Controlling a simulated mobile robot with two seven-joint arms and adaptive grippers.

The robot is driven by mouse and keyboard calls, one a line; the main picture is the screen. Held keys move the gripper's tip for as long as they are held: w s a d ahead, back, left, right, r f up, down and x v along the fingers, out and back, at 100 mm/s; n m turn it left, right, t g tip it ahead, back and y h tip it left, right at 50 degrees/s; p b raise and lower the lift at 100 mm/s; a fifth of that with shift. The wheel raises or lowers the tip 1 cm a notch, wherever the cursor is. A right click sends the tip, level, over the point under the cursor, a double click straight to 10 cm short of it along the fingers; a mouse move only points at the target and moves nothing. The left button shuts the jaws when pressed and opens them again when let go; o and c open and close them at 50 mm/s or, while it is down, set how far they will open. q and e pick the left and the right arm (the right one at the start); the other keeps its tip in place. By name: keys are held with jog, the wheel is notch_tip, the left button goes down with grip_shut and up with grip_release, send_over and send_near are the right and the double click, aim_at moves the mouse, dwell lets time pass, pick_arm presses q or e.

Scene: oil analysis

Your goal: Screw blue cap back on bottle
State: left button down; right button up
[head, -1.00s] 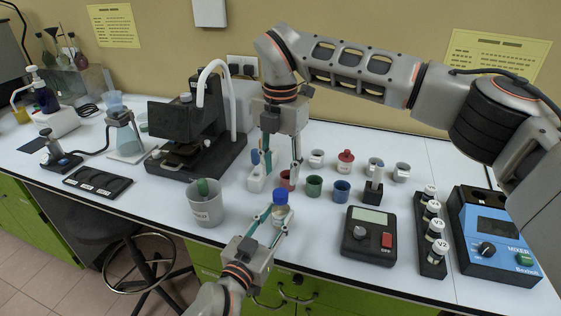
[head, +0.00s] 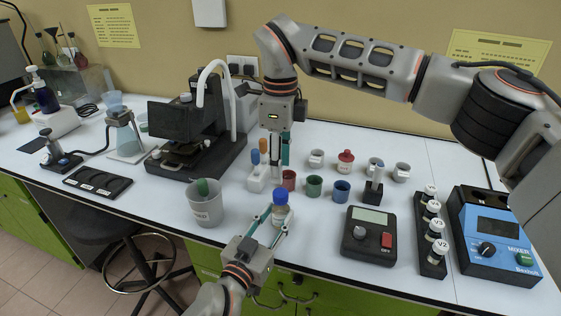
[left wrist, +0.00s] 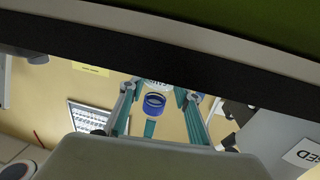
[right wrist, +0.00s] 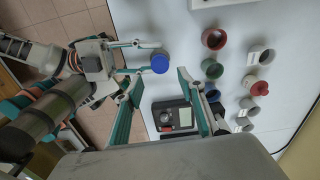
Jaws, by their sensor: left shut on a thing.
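The cap also shows in the left wrist view (left wrist: 154,104) and, from above, in the right wrist view (right wrist: 159,63). My left gripper (head: 270,222) is shut on the bottle, one finger at each side. My right gripper (head: 279,172) points down above the cap. Its fingers are spread, with the cap between the tips in the right wrist view (right wrist: 160,78), apparently not touching it.
A grey beaker (head: 205,208) stands left of the bottle. Red, green (head: 314,187) and blue (head: 342,191) cups stand behind and to the right. A tube rack (head: 259,183) is close behind my right gripper. A scale (head: 369,236) lies to the right.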

aim_at(281, 192)
jog(key=n, duration=0.4)
jog(key=shift+r, duration=0.15)
jog(key=shift+f, duration=4)
